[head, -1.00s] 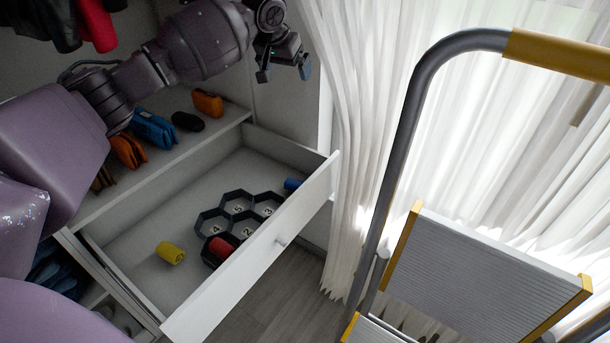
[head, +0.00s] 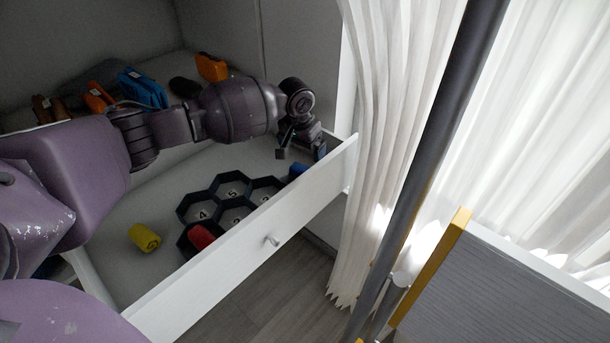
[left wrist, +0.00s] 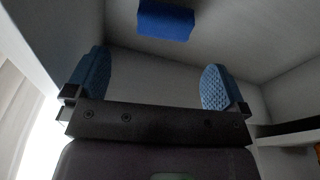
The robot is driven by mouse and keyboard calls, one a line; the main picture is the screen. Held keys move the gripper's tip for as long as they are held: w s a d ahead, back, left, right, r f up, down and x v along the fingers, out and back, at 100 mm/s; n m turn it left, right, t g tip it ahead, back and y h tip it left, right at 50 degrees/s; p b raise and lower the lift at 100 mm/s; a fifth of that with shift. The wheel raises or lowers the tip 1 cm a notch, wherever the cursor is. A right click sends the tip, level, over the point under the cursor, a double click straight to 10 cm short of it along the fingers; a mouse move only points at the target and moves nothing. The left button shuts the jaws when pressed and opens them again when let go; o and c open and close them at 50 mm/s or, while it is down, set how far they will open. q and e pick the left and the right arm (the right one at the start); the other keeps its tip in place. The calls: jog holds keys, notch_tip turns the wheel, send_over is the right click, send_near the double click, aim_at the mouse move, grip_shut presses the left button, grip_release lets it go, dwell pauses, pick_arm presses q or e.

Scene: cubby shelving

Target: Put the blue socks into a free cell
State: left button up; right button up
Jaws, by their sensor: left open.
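The blue socks (head: 297,170), a small blue roll, lie in the open drawer near its far right corner, beside the hexagonal organizer (head: 181,208). In the left wrist view the blue socks (left wrist: 165,20) show at the top, ahead of the fingers and apart from them. My left gripper (head: 300,154) is open and empty, just above the blue socks, with its fingers pointing down. Red socks (head: 201,237) sit in the organizer's front left cell. Cells marked 4, 5 and 2 look empty. The arm does not cover the organizer. My right gripper is not in view.
A yellow roll (head: 145,237) lies on the drawer floor left of the organizer. The drawer front (head: 240,247) stands as a wall close to the socks. Pouches, one blue (head: 143,88), lie on the shelf behind. A curtain and a ladder (head: 430,160) are at right.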

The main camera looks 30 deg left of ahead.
aim_at(302, 167)
pick_arm(q)
jog(key=f+b, duration=0.1)
jog(key=f, duration=0.1)
jog(key=f+b, duration=0.1)
jog(key=f, duration=0.2)
jog(key=f+b, duration=0.1)
jog(key=f, duration=0.2)
jog(key=shift+w+a, duration=0.3)
jog(key=shift+w, duration=0.05)
jog(key=shift+r, duration=0.2)
jog(key=c, duration=0.9)
